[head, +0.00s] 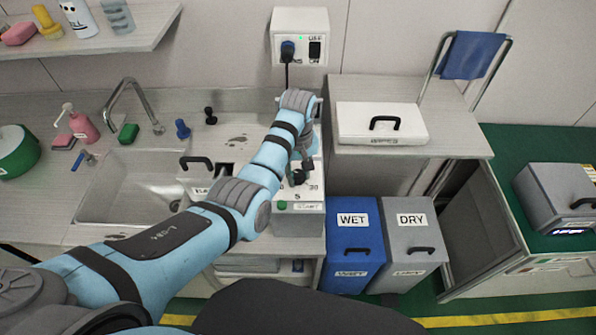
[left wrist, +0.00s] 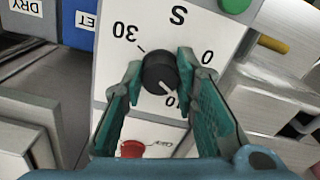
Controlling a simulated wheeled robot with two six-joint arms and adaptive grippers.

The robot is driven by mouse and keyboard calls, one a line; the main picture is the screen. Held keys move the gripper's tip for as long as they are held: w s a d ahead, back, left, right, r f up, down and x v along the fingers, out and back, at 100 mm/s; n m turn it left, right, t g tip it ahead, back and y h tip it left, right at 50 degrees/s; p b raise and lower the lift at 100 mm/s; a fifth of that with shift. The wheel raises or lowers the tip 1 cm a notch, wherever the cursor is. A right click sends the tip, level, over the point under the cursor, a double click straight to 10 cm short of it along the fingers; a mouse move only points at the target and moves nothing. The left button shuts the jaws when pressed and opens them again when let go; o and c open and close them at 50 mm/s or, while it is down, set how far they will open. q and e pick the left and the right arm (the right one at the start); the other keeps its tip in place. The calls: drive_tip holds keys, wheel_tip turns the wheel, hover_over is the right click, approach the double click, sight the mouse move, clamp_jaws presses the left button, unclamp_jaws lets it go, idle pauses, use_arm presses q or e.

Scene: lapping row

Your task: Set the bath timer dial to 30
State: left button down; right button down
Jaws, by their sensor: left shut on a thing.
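The bath timer dial is a black round knob (left wrist: 160,73) on a pale panel (left wrist: 108,75), seen upside down in the left wrist view. Its white mark points to the lower right there, toward the 10, which a finger partly covers. The 30 stands at the knob's upper left with a tick beside it; the 0 is at the right. My left gripper (left wrist: 159,66) is shut on the knob, one teal finger on each side. In the head view my left gripper (head: 299,173) reaches down onto the timer box (head: 302,222) and mostly hides the dial.
A green button (left wrist: 236,5) and a red button (left wrist: 131,149) lie near the dial. A sink (head: 125,187) with a tap is to the left. A white lidded box (head: 375,115) stands on the counter at right, above blue (head: 355,255) and grey (head: 410,262) bins.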

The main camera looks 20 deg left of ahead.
use_arm(q)
drive_tip(key=m, duration=0.4)
drive_tip(key=shift+s+f+m, duration=0.2)
drive_tip(key=shift+m, duration=0.1)
drive_tip(key=m, duration=0.4)
drive_tip(key=shift+m, duration=0.3)
drive_tip(key=m, duration=0.4)
drive_tip(key=shift+a+m, duration=0.1)
drive_tip(key=shift+m, duration=0.2)
drive_tip(key=m, duration=1.3)
drive_tip(key=shift+w+m, duration=0.1)
drive_tip(key=shift+m, duration=0.2)
drive_tip(key=m, duration=0.4)
drive_tip(key=shift+w+m, duration=0.1)
drive_tip(key=shift+m, duration=2)
